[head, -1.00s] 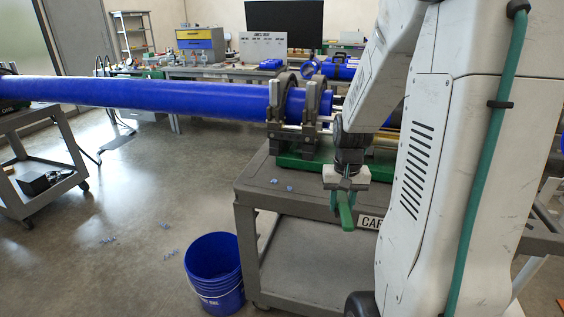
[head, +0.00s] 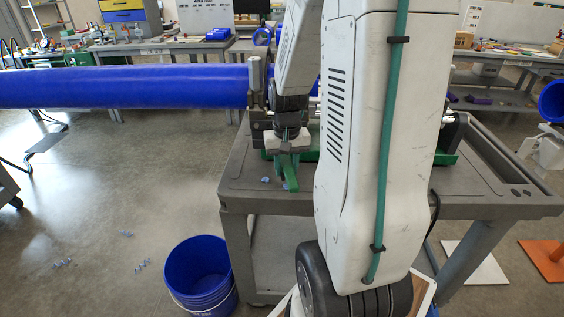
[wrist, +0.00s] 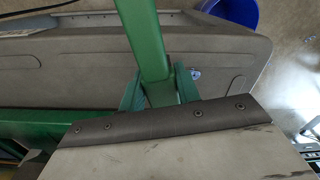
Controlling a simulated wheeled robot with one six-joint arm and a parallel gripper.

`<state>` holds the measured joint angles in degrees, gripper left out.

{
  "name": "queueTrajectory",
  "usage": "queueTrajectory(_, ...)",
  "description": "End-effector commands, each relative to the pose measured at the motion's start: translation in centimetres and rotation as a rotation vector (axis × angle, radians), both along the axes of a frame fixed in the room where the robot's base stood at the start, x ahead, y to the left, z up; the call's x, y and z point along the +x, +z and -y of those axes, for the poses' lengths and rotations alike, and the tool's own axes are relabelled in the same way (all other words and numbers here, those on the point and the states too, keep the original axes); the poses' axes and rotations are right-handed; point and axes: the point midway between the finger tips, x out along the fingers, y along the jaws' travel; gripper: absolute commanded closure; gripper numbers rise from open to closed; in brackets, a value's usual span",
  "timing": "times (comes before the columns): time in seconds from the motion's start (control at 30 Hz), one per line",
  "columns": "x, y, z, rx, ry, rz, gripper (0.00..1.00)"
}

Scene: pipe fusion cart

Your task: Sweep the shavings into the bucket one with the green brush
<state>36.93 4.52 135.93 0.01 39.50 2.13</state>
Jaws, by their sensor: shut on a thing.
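My gripper (head: 288,150) is shut on the green brush (head: 291,182), which hangs down over the left part of the cart top (head: 240,185). The wrist view shows the brush (wrist: 146,38) between the two green fingers (wrist: 160,88); its bristles are not clear. A few small blue-grey shavings (head: 265,180) lie on the cart top just left of the brush. One shaving (wrist: 195,72) shows beside the right finger in the wrist view. The blue bucket (head: 198,275) stands upright on the floor, left of the cart and below its edge. It also shows in the wrist view (wrist: 238,10).
A large blue pipe (head: 120,87) runs across to a clamp (head: 256,90) beside my gripper. More shavings (head: 62,263) are scattered on the floor left of the bucket. A white panel (head: 475,262) and an orange one (head: 545,260) lie right of the cart.

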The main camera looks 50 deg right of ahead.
Motion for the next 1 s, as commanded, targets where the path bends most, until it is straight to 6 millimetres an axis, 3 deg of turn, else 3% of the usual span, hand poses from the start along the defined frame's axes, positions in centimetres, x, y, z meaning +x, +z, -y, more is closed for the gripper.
queueTrajectory(0.63,1.0,-4.4,-0.8,0.002,0.002,-0.002,0.86)
queueTrajectory(0.7,1.1,-4.9,-0.9,0.002,0.002,-0.002,0.92)
queueTrajectory(1.0,2.8,-5.0,-2.1,0.001,0.005,-0.002,0.96)
